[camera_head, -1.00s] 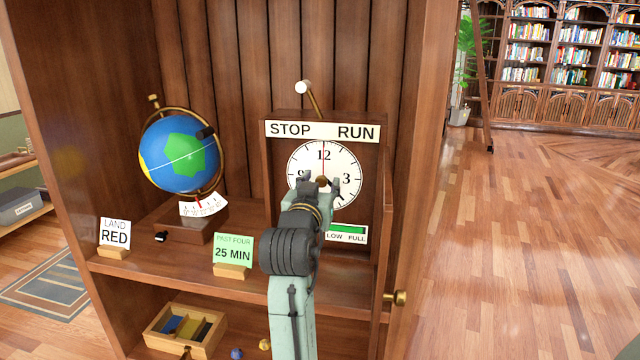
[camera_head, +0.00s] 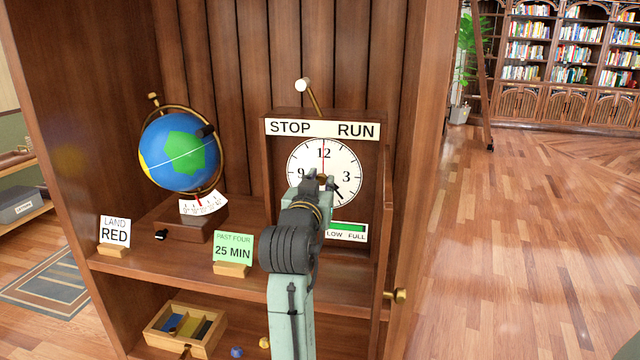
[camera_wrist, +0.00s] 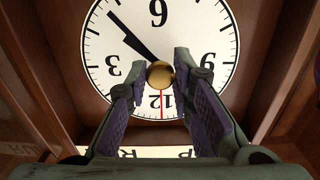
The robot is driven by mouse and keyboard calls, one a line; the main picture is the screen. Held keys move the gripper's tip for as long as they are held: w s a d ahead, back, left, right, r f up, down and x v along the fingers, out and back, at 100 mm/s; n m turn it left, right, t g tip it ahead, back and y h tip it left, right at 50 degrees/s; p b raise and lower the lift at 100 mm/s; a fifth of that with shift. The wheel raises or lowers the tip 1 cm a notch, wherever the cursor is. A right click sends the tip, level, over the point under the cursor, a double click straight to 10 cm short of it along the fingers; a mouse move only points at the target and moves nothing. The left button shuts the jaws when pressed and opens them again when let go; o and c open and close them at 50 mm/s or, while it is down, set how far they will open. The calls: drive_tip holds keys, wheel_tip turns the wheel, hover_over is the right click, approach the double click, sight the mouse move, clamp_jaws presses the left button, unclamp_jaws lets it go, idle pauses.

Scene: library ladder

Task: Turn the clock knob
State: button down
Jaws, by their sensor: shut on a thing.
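The clock (camera_head: 345,160) stands on the shelf in a wooden case, with a white dial. A red hand points at 12 and a black hand points to the lower right, between 4 and 5. The round brass knob (camera_wrist: 159,74) is at the dial's centre; the wrist view shows the dial upside down. My gripper (camera_head: 319,178) is in front of the dial, its two fingers on either side of the knob and shut on it. In the head view my gripper hides most of the knob and the lower left of the dial.
A STOP/RUN sign (camera_head: 322,130) with a white-tipped lever (camera_head: 304,87) is above the dial. A green LOW/FULL gauge (camera_head: 347,229) is below it. A globe (camera_head: 180,154) and a green "25 MIN" card (camera_head: 233,249) stand to the left. An open cabinet door edge (camera_head: 387,240) is close on the right.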

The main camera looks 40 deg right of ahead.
drive_tip(key=shift+m, duration=1.1)
drive_tip(key=c, duration=1.4)
unclamp_jaws()
drive_tip(key=shift+a, duration=0.1)
drive_tip(key=v, duration=1.1)
drive_tip(key=shift+s+a, duration=0.3)
